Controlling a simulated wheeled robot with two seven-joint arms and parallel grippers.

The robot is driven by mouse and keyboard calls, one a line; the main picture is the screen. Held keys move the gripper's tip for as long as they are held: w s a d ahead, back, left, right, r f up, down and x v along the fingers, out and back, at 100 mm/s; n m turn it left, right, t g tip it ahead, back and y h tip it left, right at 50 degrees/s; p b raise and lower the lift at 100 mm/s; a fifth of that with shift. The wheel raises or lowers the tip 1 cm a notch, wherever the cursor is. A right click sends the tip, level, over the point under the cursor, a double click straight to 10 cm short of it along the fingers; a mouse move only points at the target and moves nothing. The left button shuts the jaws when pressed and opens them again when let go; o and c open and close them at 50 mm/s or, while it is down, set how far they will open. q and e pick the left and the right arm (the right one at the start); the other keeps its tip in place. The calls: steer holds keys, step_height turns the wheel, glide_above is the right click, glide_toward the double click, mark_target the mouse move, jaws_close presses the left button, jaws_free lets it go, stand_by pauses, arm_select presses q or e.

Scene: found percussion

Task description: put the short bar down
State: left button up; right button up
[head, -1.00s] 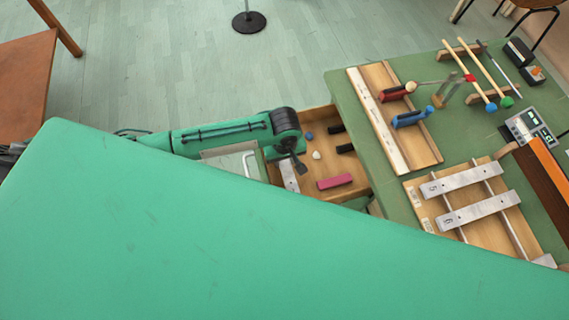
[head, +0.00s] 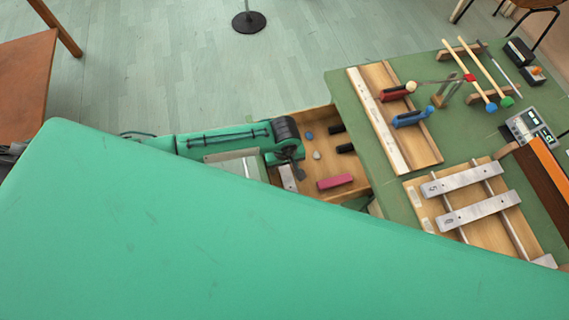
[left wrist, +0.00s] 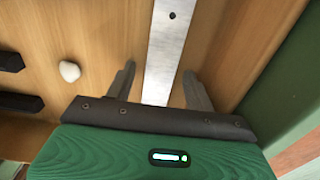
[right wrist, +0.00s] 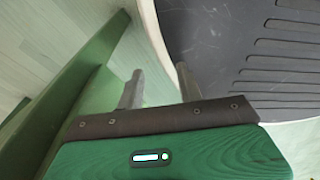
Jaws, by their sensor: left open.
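The short bar (head: 287,178) is a flat silvery metal bar with a hole in it. It lies in the open wooden drawer, partly hidden by my left gripper and the green surface in front. In the left wrist view the bar (left wrist: 168,40) runs between the jaws, with a gap on each side. My left gripper (left wrist: 159,72) is open around or just above the bar; I cannot tell the height. In the head view my left gripper (head: 298,174) is over the drawer's left part. My right gripper (right wrist: 159,70) is open and empty, and outside the head view.
The drawer (head: 318,118) also holds a pink block (head: 335,182), a white pebble (head: 317,155), a blue piece (head: 309,136) and two black pieces. A big green surface (head: 200,230) fills the foreground.

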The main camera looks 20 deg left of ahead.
mark_target(285, 168)
arm_select(q)
steer(key=shift+r, duration=0.1)
step_height(285, 168, up, 12)
arm_select(e)
steer(key=shift+s+d+r, duration=0.1)
steer(key=shift+s, duration=0.25)
steer(key=shift+w+a+r, duration=0.1)
steer(key=shift+w+a, duration=0.1)
steer(key=shift+w, duration=0.1)
